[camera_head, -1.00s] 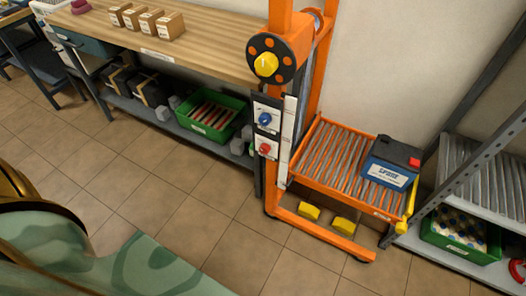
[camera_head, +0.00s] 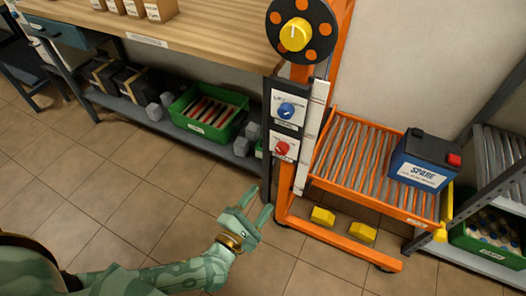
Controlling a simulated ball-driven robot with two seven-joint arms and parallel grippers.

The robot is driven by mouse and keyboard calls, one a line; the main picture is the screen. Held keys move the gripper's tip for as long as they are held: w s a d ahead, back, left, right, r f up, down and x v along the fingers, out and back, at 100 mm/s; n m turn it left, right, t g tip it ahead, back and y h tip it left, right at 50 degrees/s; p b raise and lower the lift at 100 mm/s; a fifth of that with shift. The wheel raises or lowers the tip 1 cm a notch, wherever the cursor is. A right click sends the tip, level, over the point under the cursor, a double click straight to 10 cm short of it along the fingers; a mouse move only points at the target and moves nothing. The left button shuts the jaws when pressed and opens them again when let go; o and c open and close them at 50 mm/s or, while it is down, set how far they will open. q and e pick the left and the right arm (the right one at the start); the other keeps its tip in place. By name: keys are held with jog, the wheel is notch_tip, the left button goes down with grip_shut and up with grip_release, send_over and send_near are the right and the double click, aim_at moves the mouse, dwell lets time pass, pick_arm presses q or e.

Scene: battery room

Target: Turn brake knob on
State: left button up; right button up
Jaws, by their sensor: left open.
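An orange lift stand (camera_head: 340,70) carries two knobs on white plates: a blue knob (camera_head: 286,111) above and a red knob (camera_head: 281,148) below. The plate lettering is too small to read, so I cannot tell which one is the brake knob. A yellow knob (camera_head: 296,34) sits on a black wheel with orange spots at the top. My left gripper (camera_head: 259,203) is open and empty, below and to the left of the red knob, apart from the stand. My right gripper is not in view.
A blue battery marked SPARE (camera_head: 424,160) sits on the stand's roller tray (camera_head: 345,160). Yellow blocks (camera_head: 362,232) are at its base. A wooden workbench (camera_head: 200,35) with a green crate (camera_head: 208,112) beneath is left. A metal rack (camera_head: 480,90) is right. Floor before the stand is clear.

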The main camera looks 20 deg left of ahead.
pick_arm(q)
jog(key=a+n+y, duration=0.1)
jog(key=n, duration=0.2)
jog(key=n+b, duration=0.1)
jog(key=b, duration=0.3)
send_near(281, 152)
jog(key=shift+y, duration=0.3)
jog(key=w, duration=0.7)
jog(key=shift+w+d+f, duration=0.2)
jog(key=shift+d, duration=0.05)
jog(key=shift+w, duration=0.4)
jog(key=shift+w+r, duration=0.1)
jog(key=shift+w, duration=0.1)
jog(key=c, duration=0.9)
jog(key=shift+c, duration=0.4)
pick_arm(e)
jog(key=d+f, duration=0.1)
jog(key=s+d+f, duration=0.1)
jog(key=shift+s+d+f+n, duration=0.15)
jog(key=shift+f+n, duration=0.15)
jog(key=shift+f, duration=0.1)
